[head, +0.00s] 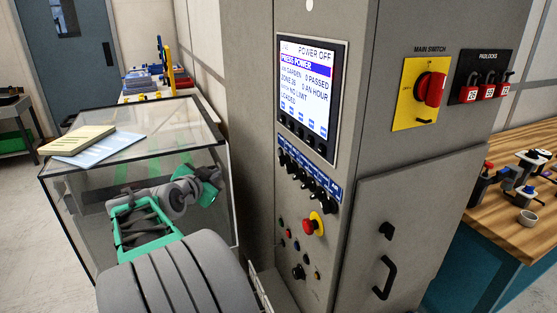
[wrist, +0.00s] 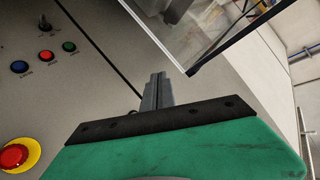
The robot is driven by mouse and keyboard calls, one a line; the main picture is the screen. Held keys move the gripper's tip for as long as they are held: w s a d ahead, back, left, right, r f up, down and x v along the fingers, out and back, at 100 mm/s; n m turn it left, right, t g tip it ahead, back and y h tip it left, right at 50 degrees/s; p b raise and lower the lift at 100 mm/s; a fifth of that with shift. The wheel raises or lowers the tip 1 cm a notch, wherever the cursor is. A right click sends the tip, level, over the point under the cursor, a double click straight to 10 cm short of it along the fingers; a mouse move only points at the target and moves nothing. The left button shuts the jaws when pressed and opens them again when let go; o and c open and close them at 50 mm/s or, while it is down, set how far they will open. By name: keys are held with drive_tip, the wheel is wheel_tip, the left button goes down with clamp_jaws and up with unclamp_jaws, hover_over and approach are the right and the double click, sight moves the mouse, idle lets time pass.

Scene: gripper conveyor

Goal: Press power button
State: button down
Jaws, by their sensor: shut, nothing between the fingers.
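My gripper (wrist: 153,92) is shut and empty. Its narrow grey fingers show in the wrist view, beyond a black plate and green hand, against the grey cabinet and apart from the buttons. In the head view my green hand (head: 208,186) is left of the cabinet, in front of the glass case. The cabinet face has a blue button (wrist: 19,67), a red button (wrist: 45,56) and a green button (wrist: 69,47) in a row. Their labels are too small to read, so I cannot tell which is power. The screen (head: 306,97) reads "POWER OFF" and "PRESS POWER".
A red emergency stop on a yellow ring (head: 313,224) sits near the buttons; it also shows in the wrist view (wrist: 14,156). The glass case (head: 150,150) borders the cabinet's left. A cabinet door handle (head: 385,278) projects at right. A wooden bench (head: 500,220) stands right.

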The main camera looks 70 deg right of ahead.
sight(279, 153)
drive_tip(key=s+d+r+m+g+h, duration=0.2)
drive_tip(key=s+d+m, duration=0.1)
drive_tip(key=s+d, duration=0.1)
drive_tip(key=shift+s+d+r, duration=0.2)
drive_tip(key=shift+s+d, duration=0.2)
drive_tip(key=shift+d, duration=0.2)
drive_tip(key=s+d+p, duration=0.2)
drive_tip(key=s+d, duration=0.4)
drive_tip(key=shift+p, duration=0.35)
drive_tip(key=shift+s+d, duration=0.1)
drive_tip(key=shift+f, duration=0.1)
idle(1.3)
drive_tip(key=shift+s+d+b, duration=0.3)
drive_tip(key=shift+b, duration=0.2)
